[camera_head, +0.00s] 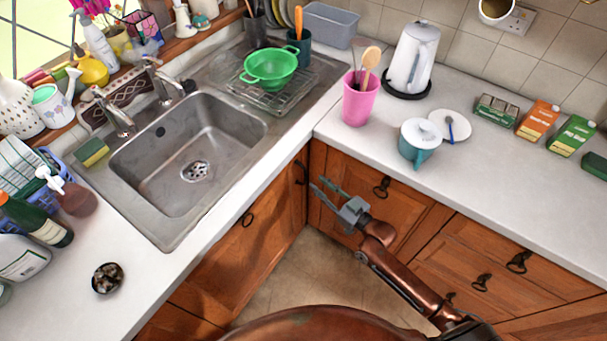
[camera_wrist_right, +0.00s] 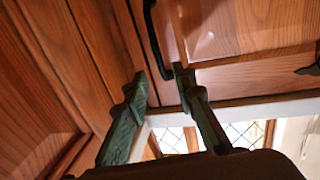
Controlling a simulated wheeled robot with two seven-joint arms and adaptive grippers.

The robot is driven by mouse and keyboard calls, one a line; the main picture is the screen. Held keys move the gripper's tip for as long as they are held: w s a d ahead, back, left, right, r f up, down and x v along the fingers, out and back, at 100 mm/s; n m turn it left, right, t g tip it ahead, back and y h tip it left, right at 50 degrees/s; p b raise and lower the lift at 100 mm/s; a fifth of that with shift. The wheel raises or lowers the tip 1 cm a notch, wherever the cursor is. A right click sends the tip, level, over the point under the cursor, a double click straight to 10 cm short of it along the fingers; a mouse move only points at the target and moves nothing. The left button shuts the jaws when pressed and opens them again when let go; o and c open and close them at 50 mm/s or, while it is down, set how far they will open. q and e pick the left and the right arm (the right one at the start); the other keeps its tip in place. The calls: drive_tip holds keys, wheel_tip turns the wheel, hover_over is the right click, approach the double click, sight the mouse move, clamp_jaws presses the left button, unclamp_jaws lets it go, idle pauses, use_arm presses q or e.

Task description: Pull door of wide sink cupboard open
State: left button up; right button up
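The wooden sink cupboard front (camera_head: 262,242) runs below the sink counter, facing the inner corner. It bears a dark ring handle (camera_head: 247,218) and a dark handle (camera_head: 300,172) close to the corner. My right gripper (camera_head: 318,184) is near the corner handle, with its two fingers apart. In the right wrist view my right gripper (camera_wrist_right: 160,78) is open, and a black handle (camera_wrist_right: 154,38) on a wooden door stands just beyond and between the fingertips. I cannot tell whether they touch. No door shows clearly open. My left gripper is not in view.
The sink (camera_head: 190,150) is set in the left counter. The right-hand drawers (camera_head: 500,270) with ring handles lie close beside my right arm. A pink cup (camera_head: 359,98) and a teal pot (camera_head: 419,148) stand on the counter above. The floor (camera_head: 310,265) between the fronts shows clear.

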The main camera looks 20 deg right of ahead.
drive_tip(key=b, duration=0.1)
hover_over(305, 185)
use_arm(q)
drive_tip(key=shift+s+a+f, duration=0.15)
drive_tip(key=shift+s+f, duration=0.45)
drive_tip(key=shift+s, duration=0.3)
use_arm(e)
drive_tip(key=shift+w+d+r, duration=0.1)
drive_tip(key=shift+w, duration=0.15)
drive_tip(key=shift+c, duration=0.4)
clamp_jaws()
